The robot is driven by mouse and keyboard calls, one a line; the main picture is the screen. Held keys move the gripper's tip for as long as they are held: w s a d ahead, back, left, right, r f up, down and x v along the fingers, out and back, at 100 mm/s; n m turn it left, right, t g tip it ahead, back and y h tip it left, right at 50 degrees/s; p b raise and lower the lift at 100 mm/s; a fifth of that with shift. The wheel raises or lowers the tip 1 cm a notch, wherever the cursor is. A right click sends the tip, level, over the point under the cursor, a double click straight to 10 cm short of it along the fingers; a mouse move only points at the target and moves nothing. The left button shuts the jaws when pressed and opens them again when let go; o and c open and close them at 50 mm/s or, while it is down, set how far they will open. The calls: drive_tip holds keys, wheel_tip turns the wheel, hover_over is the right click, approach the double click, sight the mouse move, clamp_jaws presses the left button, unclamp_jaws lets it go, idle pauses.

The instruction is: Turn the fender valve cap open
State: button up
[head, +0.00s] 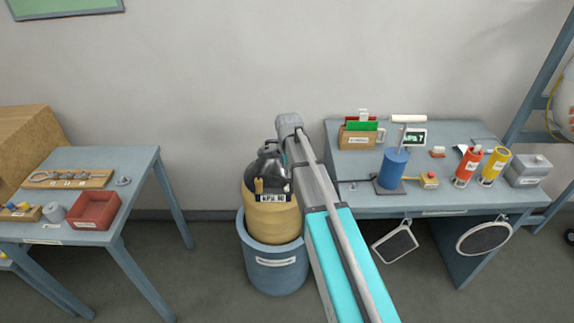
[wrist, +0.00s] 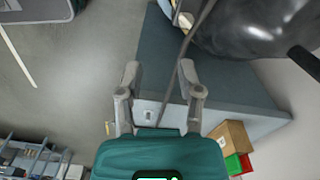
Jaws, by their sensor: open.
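A tan, rounded body with a glossy dark top (head: 272,215), seemingly the fender, stands upright in a blue bin (head: 275,270) in the head view. A small yellowish fitting (head: 258,186) and a dark label show on its front. In the wrist view its glossy black top (wrist: 255,28) fills the upper right, with a yellowish part beside it. I cannot tell for sure which part is the valve cap. My gripper (wrist: 160,78) is open, with nothing held between its fingers. A thin grey line passes between the fingers. In the head view my arm hides the gripper's fingers.
The right bench (head: 360,200) holds a blue pump-like cylinder (head: 393,168), a box with green and red items (head: 358,136), and red and yellow bottles. The left table (head: 140,160) holds a red tray (head: 95,210). Floor is free between bin and left table.

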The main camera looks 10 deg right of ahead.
drive_tip(key=s+f+n+b, duration=0.3)
drive_tip(key=s+n, duration=0.5)
drive_tip(key=s, duration=0.3)
drive_tip(key=s+f+n+b, duration=0.4)
drive_tip(key=s+n, duration=0.5)
drive_tip(key=s, duration=0.2)
drive_tip(key=shift+a+f, duration=0.35)
drive_tip(key=shift+a, duration=0.05)
wheel_tip(320, 180, up, 9)
drive_tip(key=m+p, duration=0.8)
drive_tip(key=p, duration=0.1)
hover_over(287, 186)
drive_tip(key=shift+a, duration=0.1)
wheel_tip(287, 186, down, 14)
drive_tip(key=b, duration=1.4)
drive_tip(key=shift+r, duration=0.15)
